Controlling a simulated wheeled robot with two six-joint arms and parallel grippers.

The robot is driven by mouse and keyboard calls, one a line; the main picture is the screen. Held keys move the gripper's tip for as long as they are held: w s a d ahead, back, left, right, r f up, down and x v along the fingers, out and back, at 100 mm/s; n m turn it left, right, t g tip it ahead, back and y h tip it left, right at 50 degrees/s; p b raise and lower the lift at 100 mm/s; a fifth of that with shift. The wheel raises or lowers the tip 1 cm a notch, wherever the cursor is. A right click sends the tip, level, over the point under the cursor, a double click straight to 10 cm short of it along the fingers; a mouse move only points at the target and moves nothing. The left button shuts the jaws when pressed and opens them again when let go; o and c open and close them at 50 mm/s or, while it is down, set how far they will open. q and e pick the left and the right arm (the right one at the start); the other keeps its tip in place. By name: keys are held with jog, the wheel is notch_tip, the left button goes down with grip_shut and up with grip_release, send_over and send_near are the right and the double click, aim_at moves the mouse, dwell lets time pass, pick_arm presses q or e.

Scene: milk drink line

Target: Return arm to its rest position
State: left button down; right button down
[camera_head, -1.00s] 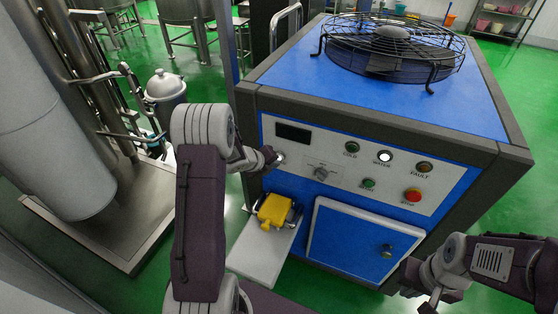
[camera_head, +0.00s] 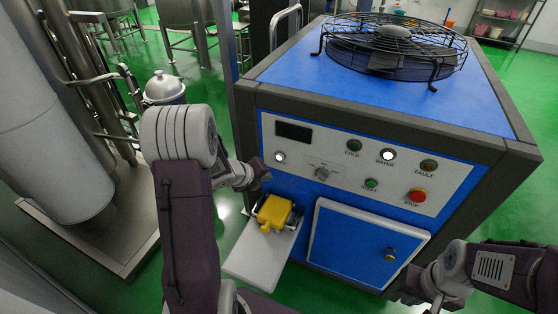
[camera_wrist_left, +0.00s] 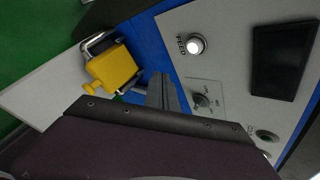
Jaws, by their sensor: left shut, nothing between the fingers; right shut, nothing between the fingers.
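My left gripper (camera_head: 259,170) is shut and empty. It hangs in the air in front of the lower left of the blue machine's control panel (camera_head: 345,172), above and left of a yellow padlock-like block (camera_head: 274,211). In the left wrist view, the gripper (camera_wrist_left: 162,92) shows as dark shut fingers beside the yellow block (camera_wrist_left: 112,68), close to the panel with its lit FEED button (camera_wrist_left: 196,44) and dark screen (camera_wrist_left: 285,58). My right gripper (camera_head: 436,300) is at the bottom right, low in front of the machine. Its fingertips are partly cut off by the frame.
A pale flap (camera_head: 262,258) sticks out below the yellow block. A blue door (camera_head: 365,247) with a knob is right of it. A fan in a wire cage (camera_head: 392,45) sits on the machine. Steel tanks and pipes (camera_head: 85,120) stand at left. Green floor lies between.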

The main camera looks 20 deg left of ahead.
pick_arm(q)
jog(key=shift+d, duration=0.15)
jog(key=d+r+n, duration=0.3)
jog(key=d+r, duration=0.4)
jog(key=d, duration=0.3)
jog(key=s+f+n+g, duration=0.3)
jog(key=s+n, duration=0.7)
jog(key=n, duration=0.1)
jog(key=s+d+f+n+g+y, duration=0.1)
jog(key=s+f+n+g, duration=0.2)
jog(key=s+n, duration=0.7)
jog(key=shift+s+f+n+g+y+p, duration=0.35)
jog(key=shift+n+g, duration=0.45)
jog(key=shift+n, duration=0.4)
